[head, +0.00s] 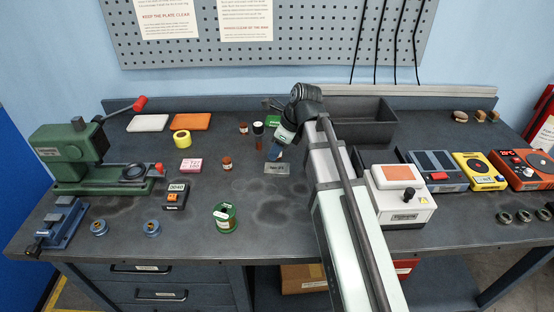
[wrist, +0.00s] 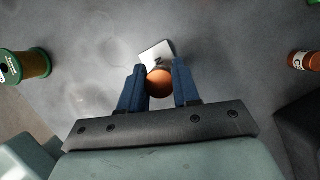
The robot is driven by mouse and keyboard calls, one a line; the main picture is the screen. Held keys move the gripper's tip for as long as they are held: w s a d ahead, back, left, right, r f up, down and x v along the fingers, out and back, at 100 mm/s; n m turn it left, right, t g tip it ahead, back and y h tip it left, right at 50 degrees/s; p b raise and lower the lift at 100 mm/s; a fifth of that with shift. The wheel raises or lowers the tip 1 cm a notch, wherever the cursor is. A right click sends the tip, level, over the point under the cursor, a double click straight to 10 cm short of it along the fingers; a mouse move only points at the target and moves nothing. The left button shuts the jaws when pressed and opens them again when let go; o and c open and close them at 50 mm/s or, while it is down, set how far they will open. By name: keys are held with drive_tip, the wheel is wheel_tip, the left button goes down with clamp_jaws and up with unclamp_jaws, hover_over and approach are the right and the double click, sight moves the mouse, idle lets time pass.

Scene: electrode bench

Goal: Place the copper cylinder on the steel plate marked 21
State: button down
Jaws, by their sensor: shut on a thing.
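The copper cylinder (wrist: 159,82) shows end-on between the two blue fingers of my gripper (wrist: 159,88) in the wrist view. The fingers are shut on it. The small steel plate (wrist: 156,53) lies on the bench just beyond the cylinder, and the cylinder hides its near part. In the head view the plate (head: 277,169) lies flat in front of my gripper (head: 274,154), its marking too small to read surely. The cylinder cannot be made out there. I cannot tell whether it touches the plate.
A green spool (head: 226,217) stands front left of the plate. Small brown bottles (head: 227,163) and a dark-capped vial (head: 258,130) stand nearby. A dark open bin (head: 372,112) is at the back right. A white instrument (head: 403,196) stands right of my arm. Bare bench surrounds the plate's front.

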drive_tip(key=shift+f, duration=2.05)
drive_tip(key=shift+f, duration=0.15)
drive_tip(key=c, duration=0.8)
unclamp_jaws()
drive_tip(key=v, duration=1.2)
drive_tip(key=shift+o, duration=0.3)
